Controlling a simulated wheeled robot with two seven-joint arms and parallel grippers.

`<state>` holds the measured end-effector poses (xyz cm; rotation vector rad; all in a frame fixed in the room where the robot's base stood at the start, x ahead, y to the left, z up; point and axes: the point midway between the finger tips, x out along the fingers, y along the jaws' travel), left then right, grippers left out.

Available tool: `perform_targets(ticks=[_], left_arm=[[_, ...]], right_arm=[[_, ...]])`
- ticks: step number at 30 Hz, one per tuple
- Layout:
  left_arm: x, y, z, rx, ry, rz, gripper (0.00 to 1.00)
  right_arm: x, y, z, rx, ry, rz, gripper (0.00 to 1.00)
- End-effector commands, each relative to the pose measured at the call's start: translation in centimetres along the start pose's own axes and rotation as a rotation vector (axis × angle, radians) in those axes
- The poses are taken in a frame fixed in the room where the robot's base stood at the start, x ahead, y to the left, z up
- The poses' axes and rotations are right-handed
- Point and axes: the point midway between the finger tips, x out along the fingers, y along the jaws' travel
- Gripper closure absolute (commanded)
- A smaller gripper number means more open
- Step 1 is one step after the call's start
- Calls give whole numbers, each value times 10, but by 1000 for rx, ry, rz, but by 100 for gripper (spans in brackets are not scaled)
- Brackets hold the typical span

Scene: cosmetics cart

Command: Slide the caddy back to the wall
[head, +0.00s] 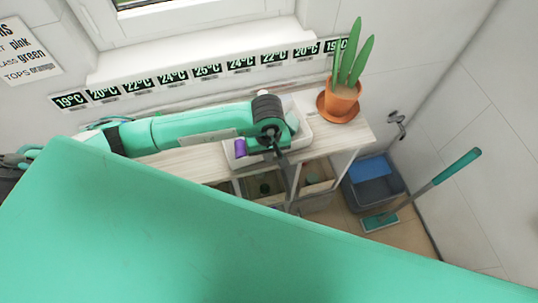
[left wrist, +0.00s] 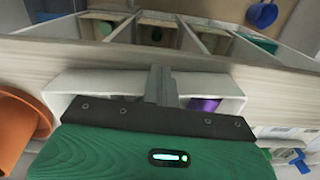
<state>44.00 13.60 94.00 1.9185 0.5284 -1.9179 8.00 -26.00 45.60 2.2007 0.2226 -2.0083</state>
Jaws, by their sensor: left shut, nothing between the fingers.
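The caddy (head: 304,130) is a white open tray on the pale wooden top of the cart (head: 200,162). A purple item (head: 240,147) sits at its left end. My left gripper (head: 280,156) is shut and empty, pointing down at the caddy's front side; my arm hides much of the caddy. In the left wrist view the shut fingers (left wrist: 160,84) overlap the caddy's white wall (left wrist: 90,82), and the purple item (left wrist: 205,104) shows beside them. I cannot tell whether the fingers touch the wall. My right gripper is not in view.
A potted plant (head: 340,100) on an orange saucer stands right of the caddy. Temperature labels (head: 207,72) line the wall behind. Open compartments (head: 262,187) lie below the cart top. A blue-grey bin (head: 375,185) and a green-handled mop (head: 432,187) are at the right.

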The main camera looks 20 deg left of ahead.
Motion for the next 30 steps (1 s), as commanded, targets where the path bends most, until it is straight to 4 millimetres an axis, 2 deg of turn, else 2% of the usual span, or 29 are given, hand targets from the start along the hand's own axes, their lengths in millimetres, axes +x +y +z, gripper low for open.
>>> perform_targets(ticks=[7,11,24,30], left_arm=[[1,0,-1,0,0,0,100],[4,0,-10,-1,3,0,100],[7,0,-71,-3,6,-2,100],[6,-1,-94,-3,4,-3,100]], right_arm=[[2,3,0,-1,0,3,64],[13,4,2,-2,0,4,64],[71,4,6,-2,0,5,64],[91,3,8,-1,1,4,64]])
